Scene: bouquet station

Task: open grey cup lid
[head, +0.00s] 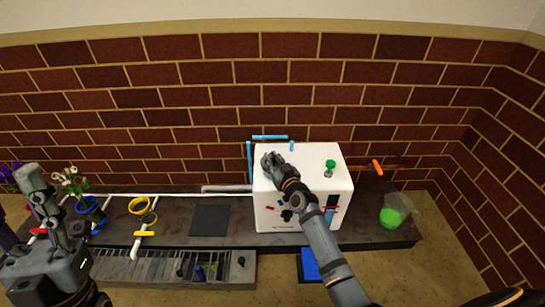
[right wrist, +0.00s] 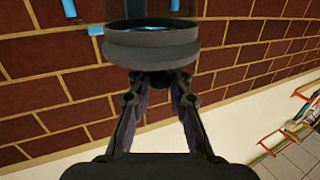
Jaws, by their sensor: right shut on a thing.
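A round dark grey lid (right wrist: 152,45) with a raised rim shows in the right wrist view, at the fingertips of my right gripper (right wrist: 158,78). The fingers are shut on it. In the head view my right gripper (head: 271,161) is over the back left part of the top of a white box-shaped machine (head: 305,165). The lid is hard to make out there, and no cup below it can be made out. My left gripper (head: 45,205) is at the far left near the flower pots; its finger opening is unclear.
A clear vessel with green liquid (head: 390,217) stands at the right. A dark mat (head: 209,220), yellow rings (head: 139,205) and a blue flower pot (head: 90,209) are left of the machine.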

